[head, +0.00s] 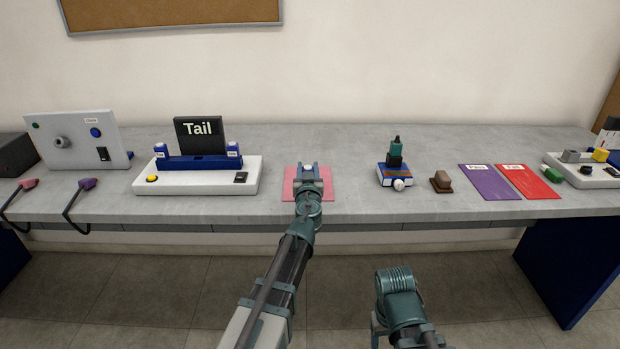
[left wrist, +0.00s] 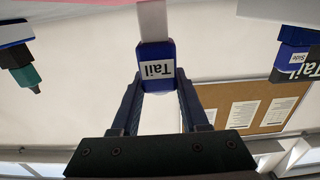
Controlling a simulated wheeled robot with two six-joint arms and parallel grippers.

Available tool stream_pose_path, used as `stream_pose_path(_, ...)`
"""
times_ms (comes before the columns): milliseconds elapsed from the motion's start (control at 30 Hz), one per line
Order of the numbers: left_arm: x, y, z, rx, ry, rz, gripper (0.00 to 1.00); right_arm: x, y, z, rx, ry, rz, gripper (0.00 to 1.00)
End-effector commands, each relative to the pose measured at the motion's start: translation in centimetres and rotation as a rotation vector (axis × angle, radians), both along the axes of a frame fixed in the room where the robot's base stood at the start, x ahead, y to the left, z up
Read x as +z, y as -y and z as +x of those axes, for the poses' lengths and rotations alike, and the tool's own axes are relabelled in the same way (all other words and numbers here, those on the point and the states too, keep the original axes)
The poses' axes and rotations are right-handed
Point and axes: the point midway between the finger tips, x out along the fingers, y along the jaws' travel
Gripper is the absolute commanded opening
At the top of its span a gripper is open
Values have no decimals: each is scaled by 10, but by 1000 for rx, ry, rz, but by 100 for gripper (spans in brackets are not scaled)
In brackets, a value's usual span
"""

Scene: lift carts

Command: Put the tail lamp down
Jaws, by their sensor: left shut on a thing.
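The tail lamp (left wrist: 158,65) has a blue body with a white "Tail" label and a pale end. My left gripper (head: 308,177) is shut on it; the left wrist view shows both fingers (left wrist: 157,105) on its sides. In the head view the lamp (head: 308,168) is small and partly hidden by the gripper. It is over the pink mat (head: 288,190) at the table's middle. I cannot tell whether it touches the mat. Of my right arm, only links show at the bottom; its gripper is not visible.
A white test base (head: 215,182) with a black "Tail" sign (head: 199,134) and two blue lamps stands left of the mat. The grey table (head: 345,160) is clear around the pink mat.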

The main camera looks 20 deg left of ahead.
Motion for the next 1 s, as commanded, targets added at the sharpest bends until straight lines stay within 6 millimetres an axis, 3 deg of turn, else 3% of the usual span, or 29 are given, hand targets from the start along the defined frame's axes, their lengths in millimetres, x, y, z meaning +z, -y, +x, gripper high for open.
stream_pose_path(33,-9,-1,0,0,0,0,0,-9,0,0,0,0,0,65)
stream_pose_path(467,-11,-1,0,-1,0,0,0,-11,0,0,0,0,0,65)
stream_pose_path(500,-9,-1,0,-1,0,0,52,-9,0,0,0,0,0,65)
stream_pose_path(633,-9,-1,0,-1,0,0,74,-9,0,0,0,0,0,65)
stream_pose_path(1000,-7,-1,0,-1,0,0,74,-7,0,0,0,0,0,65)
